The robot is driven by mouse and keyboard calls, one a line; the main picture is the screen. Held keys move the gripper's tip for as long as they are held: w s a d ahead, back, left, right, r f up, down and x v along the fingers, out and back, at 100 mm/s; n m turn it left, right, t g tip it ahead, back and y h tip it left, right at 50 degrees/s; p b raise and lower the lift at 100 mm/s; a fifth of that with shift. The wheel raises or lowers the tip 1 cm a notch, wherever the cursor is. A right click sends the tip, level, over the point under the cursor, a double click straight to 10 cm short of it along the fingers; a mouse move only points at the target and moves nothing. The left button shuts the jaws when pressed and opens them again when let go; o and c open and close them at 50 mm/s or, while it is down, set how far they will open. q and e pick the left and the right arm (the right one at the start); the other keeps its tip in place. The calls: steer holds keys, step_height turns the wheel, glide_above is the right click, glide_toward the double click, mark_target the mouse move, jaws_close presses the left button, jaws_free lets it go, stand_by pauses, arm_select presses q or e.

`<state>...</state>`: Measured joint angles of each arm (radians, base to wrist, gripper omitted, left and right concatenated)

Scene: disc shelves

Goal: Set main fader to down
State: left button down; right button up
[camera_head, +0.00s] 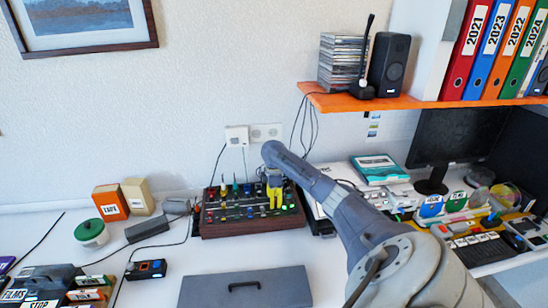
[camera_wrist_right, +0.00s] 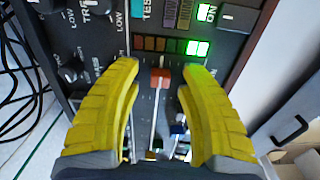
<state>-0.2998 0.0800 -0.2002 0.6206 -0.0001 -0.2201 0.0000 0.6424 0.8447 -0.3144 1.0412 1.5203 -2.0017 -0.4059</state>
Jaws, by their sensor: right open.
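The dark mixer (camera_head: 222,216) with a wooden base stands on the white table against the wall in the head view. My right gripper (camera_head: 274,207) is over its right part, yellow fingers pointing down. In the right wrist view, a fader with a red-orange cap (camera_wrist_right: 160,77) lies between the fingertips of my right gripper (camera_wrist_right: 162,72). The fingers are open, one on each side, with gaps to the cap. The cap is at the upper part of its pale track, near a row of lights. Other fader caps lower down are partly hidden. My left gripper is not in view.
Knobs (camera_wrist_right: 72,70) line the panel left of the fingers. A grey lidded case (camera_head: 246,290) lies in front of the mixer. A small dark device (camera_head: 146,270) and cables lie to the left. An orange shelf (camera_head: 375,102) hangs above right.

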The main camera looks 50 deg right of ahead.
steer(key=shift+f, duration=0.1)
jaws_close()
stand_by(0.4)
steer(key=shift+a, duration=0.1)
stand_by(0.5)
